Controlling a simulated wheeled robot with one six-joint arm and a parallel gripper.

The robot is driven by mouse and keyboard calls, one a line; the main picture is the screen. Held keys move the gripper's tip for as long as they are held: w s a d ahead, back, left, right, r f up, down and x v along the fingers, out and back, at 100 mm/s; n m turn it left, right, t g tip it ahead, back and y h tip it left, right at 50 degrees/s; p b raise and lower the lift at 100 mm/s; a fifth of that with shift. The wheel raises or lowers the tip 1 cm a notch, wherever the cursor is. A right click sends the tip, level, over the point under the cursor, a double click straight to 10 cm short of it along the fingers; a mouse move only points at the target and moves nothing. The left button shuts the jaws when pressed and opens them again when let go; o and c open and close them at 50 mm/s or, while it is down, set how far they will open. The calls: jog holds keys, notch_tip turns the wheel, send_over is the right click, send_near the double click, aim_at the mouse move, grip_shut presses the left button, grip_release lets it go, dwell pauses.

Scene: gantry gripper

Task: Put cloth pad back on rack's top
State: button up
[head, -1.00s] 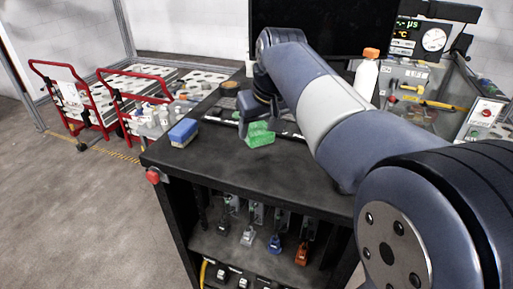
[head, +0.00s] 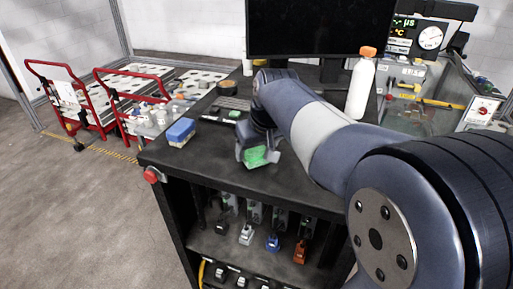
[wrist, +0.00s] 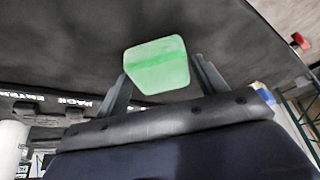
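A green pad (head: 255,157), which I take to be the cloth pad, is between the fingers of my gripper (head: 257,148). In the wrist view the pad (wrist: 157,66) sits at the fingertips, and both fingers of my gripper (wrist: 160,78) appear to press its sides. In the head view it is over the front part of the black top of the rack (head: 210,160); its exact height above the top cannot be told. The gripper hides part of the pad.
A blue block (head: 181,131) lies to the left on the top. A white bottle with an orange cap (head: 361,88) and a monitor (head: 320,30) stand behind. A red button (head: 151,175) is at the front left corner.

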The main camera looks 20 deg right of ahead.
jog(key=shift+o, duration=1.2)
jog(key=shift+r, duration=0.1)
jog(key=v, duration=1.2)
jog(key=shift+a, duration=0.1)
